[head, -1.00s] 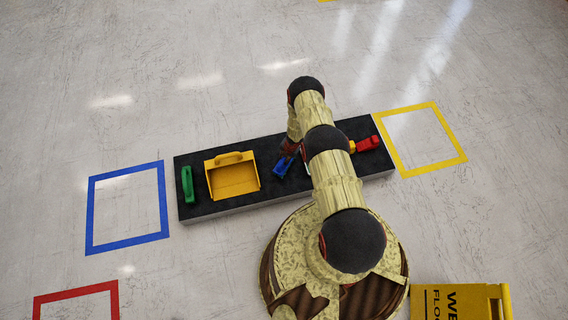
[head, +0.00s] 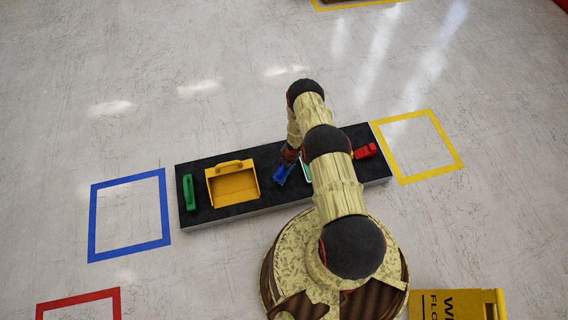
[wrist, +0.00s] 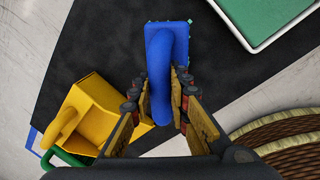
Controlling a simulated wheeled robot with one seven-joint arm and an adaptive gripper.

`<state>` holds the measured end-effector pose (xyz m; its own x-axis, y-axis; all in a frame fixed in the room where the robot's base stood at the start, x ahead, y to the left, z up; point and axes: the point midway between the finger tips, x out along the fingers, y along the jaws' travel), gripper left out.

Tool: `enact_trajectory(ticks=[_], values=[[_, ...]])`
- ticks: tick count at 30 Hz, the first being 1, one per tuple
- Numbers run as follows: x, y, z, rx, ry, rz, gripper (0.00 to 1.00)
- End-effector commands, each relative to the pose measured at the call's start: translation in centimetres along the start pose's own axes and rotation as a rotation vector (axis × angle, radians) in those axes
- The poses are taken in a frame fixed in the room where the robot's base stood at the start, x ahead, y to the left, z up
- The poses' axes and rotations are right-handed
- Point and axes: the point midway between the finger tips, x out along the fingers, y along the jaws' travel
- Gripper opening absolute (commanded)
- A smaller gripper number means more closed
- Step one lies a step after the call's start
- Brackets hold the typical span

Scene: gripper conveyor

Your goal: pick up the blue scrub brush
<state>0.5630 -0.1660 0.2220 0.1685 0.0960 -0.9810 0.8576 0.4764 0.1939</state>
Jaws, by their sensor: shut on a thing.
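The blue scrub brush (head: 283,174) is over the dark belt, between the yellow dustpan and my arm. In the wrist view the brush (wrist: 160,52) has a flat blue block with an arched handle, and small green bits show at its edges. My gripper (wrist: 161,88) is shut on it, one finger on each side of the handle. In the head view my gripper (head: 290,154) is partly hidden by my arm. I cannot tell whether the brush touches the belt.
On the belt (head: 272,202) a yellow dustpan (head: 233,187) and a green item (head: 188,192) lie left, a red item (head: 365,151) right. A white-rimmed green item (wrist: 275,22) lies near the brush. Blue (head: 91,222) and yellow (head: 457,148) squares mark clear floor. A yellow sign (head: 455,303) stands front right.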

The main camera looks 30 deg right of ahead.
Motion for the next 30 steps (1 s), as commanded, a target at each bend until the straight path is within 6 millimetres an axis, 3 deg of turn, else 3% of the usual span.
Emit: enact_trajectory(ticks=[1, 9, 22, 30], values=[[-1.7, -0.1, -0.4, 0.003, -0.001, 0.000, 0.00], [-6.0, -1.6, -2.8, 0.003, -0.002, 0.000, 0.00], [-9.0, -5.5, -7.2, 0.001, -0.002, 0.000, 0.00], [-10.1, -6.8, -8.7, 0.000, -0.003, 0.002, 0.00]])
